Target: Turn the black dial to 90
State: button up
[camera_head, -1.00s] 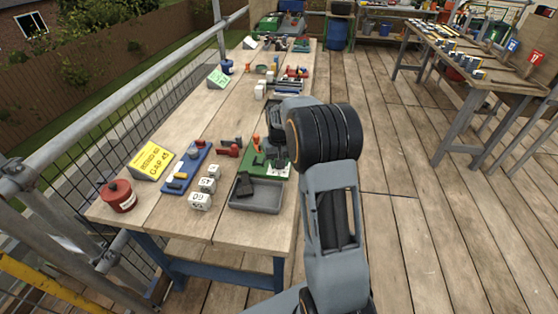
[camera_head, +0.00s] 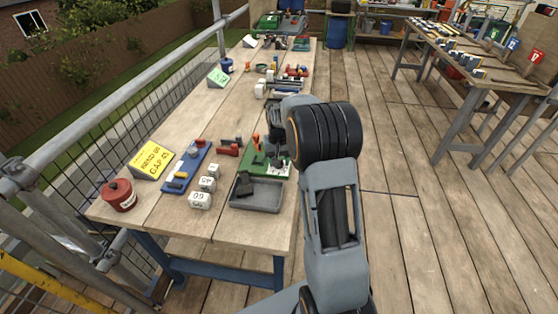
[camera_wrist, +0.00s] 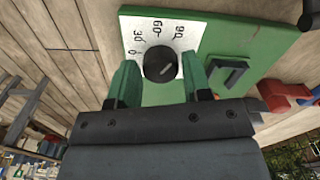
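The black dial (camera_wrist: 160,64) sits on a white scale plate (camera_wrist: 180,30) marked 0, 30, 60 and 90, on a green board (camera_wrist: 235,38) in the wrist view. The dial has a thin pale mark on its face; which number it points to is hard to tell. My gripper (camera_wrist: 160,61) is open, with one green finger at each side of the dial. Whether the fingers touch it is not clear. In the head view the green board (camera_head: 254,160) lies on the bench's right side, and my arm partly hides it.
A grey tray (camera_head: 262,203) with dark pieces lies in front of the board. White numbered blocks (camera_head: 200,201), a blue board (camera_head: 178,184), a yellow sign (camera_head: 151,160) and a red tin (camera_head: 119,196) are to its left.

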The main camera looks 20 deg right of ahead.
jog(key=shift+o, duration=1.3)
notch_tip(320, 180, up, 14)
jog(key=shift+p, duration=0.4)
jog(key=shift+f, duration=0.1)
jog(key=s+a+n+t+p, duration=0.1)
jog(key=s+a, duration=0.2)
jog(key=s, duration=0.4)
jog(key=s+a+r+n+t+p, duration=0.1)
jog(key=s+a, duration=0.3)
jog(key=s, duration=0.4)
jog(key=s+a+n+t+p, duration=0.1)
jog(key=s+a, duration=0.3)
jog(key=s, duration=0.4)
jog(key=shift+r+n+t+p, duration=0.15)
jog(key=shift+n+t+p, duration=0.15)
jog(key=shift+n+p, duration=0.15)
